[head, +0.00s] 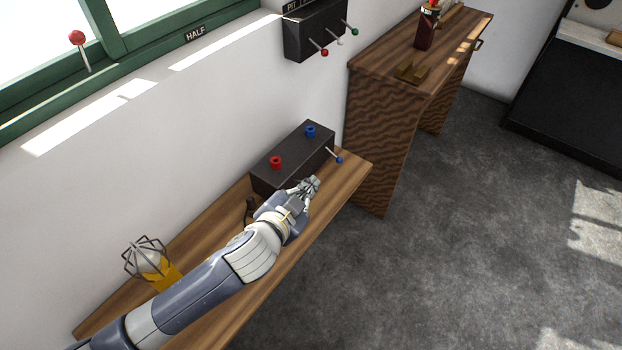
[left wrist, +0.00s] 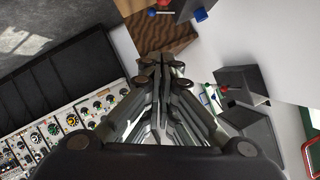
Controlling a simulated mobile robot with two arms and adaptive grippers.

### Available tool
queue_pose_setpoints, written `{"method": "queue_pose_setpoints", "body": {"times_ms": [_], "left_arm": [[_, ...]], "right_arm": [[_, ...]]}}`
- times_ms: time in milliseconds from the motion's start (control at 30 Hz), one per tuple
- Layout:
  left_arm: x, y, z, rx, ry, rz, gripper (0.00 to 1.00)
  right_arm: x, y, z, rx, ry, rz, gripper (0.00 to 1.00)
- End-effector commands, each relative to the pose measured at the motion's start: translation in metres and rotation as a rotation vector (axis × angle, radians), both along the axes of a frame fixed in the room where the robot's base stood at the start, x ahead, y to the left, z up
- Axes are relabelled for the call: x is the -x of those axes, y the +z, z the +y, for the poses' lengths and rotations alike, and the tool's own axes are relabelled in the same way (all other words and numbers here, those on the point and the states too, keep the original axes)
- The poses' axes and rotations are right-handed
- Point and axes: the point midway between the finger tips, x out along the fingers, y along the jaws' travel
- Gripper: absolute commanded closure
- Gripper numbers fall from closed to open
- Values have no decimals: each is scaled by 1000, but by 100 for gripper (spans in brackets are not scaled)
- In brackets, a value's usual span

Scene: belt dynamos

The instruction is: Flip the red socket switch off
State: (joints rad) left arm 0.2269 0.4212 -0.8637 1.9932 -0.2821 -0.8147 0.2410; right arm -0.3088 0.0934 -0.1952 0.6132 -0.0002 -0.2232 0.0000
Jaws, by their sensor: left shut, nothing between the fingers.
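A dark box (head: 292,178) stands on the wooden bench against the wall, with a red socket (head: 275,162) and a blue socket (head: 310,131) on top. A lever with a blue ball tip (head: 339,160) sticks out from its front, below the blue socket. No lever shows below the red socket, where my left gripper (head: 312,184) covers part of the box front. That gripper is shut and empty, just in front of the box; I cannot tell if it touches anything. In the left wrist view, its closed fingers (left wrist: 161,66) show, with a blue part (left wrist: 200,14) at the top edge.
A caged lamp on a yellow base (head: 165,274) stands on the bench (head: 345,178) at the left. A wall box (head: 312,32) carries red, white and green levers. A taller wooden cabinet (head: 378,140) stands right of the bench. The floor in front is clear.

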Motion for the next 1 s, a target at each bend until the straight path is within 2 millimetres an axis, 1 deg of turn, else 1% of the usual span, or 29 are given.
{"method": "queue_pose_setpoints", "body": {"times_ms": [100,267,400,600,700,800,1000], "left_arm": [[-15,-4,-7,0,1,-1,100],[-35,-13,-15,1,0,-1,100],[-51,-20,-22,1,0,-1,100],[-73,-29,-32,0,0,-2,100],[-73,-46,-20,-4,2,3,100],[-74,-56,-15,-2,1,1,100],[-75,-64,-11,0,-1,-1,100]], "right_arm": [[-6,5,10,-12,-2,-11,60],[-14,10,22,-27,-2,-24,60],[-15,13,22,-28,0,-26,60],[-14,16,18,-23,2,-24,60],[-13,20,16,-20,2,-21,60],[-13,21,12,-15,2,-20,60],[-12,22,9,-11,2,-18,60]]}}
